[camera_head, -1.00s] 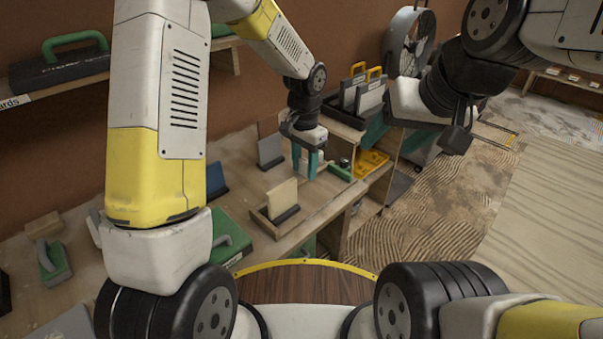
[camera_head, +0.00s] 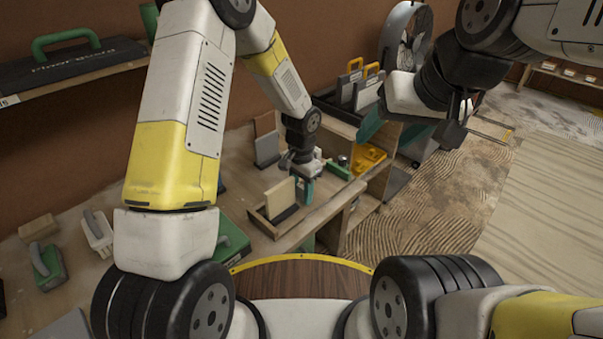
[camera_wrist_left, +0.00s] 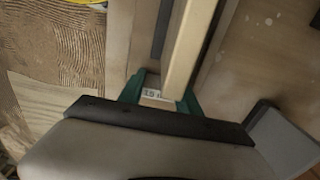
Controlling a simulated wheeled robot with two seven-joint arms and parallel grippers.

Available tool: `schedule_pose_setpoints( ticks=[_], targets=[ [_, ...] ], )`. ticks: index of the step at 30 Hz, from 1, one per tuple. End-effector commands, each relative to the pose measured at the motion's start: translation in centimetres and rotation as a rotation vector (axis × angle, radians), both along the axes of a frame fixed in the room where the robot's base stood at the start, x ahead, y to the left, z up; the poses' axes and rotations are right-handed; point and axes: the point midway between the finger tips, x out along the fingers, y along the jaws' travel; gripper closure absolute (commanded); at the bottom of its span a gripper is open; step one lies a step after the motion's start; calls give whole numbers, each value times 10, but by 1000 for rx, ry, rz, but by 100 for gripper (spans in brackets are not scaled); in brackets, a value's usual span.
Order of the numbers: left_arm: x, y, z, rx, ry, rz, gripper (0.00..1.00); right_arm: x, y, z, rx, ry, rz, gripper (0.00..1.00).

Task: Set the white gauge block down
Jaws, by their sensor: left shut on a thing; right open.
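My left gripper (camera_head: 306,190) has teal fingers and points down at the right end of a small wooden tray (camera_head: 263,226). In the left wrist view the left gripper (camera_wrist_left: 160,98) is shut on the white gauge block (camera_wrist_left: 154,94), whose marked end shows between the fingers. Most of the block is hidden by the gripper. The tray holds an upright cream slab (camera_head: 281,197) and a dark grey strip. In the wrist view the cream slab (camera_wrist_left: 191,40) and dark strip (camera_wrist_left: 163,30) lie just beyond the fingers. My right gripper (camera_head: 458,125) is open and empty, away from the bench.
A grey upright plate (camera_head: 267,149) stands behind the tray. A green item (camera_head: 338,170) and yellow tray (camera_head: 368,158) are to the right. A green-handled case (camera_head: 75,60) is on the left shelf. Trowel-like tools (camera_head: 47,266) lie on the left of the bench.

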Motion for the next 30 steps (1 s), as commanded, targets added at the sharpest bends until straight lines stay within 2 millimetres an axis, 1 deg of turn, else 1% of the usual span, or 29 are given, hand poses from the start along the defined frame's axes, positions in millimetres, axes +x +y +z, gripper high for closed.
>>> schedule_pose_setpoints(
  ticks=[7, 8, 10, 11, 19, 22, 26, 30],
  targets=[
    [0, 0, -2, -1, -1, 0, 98, 0, 0, 0, 0, 0, 0, 38],
    [0, 0, -2, -1, -1, 0, 54, 0, 0, 0, 0, 0, 0, 38],
    [0, 0, -2, -1, -1, 0, 40, 0, 0, 0, 0, 0, 0, 38],
    [0, 0, -2, -1, -1, 0, 38, 0, 0, 0, 0, 0, 0, 38],
    [0, 0, -1, -1, -1, 0, 38, 0, 0, 0, 0, 0, 0, 38],
    [1, 0, 3, -1, -2, 1, 38, 0, 0, 0, 0, 0, 0, 38],
    [1, 0, 21, -2, -5, 2, 38, 0, 0, 0, 0, 0, 0, 38],
    [2, 0, 51, -2, -6, 2, 38, 0, 0, 0, 0, 0, 0, 38]
  ],
)
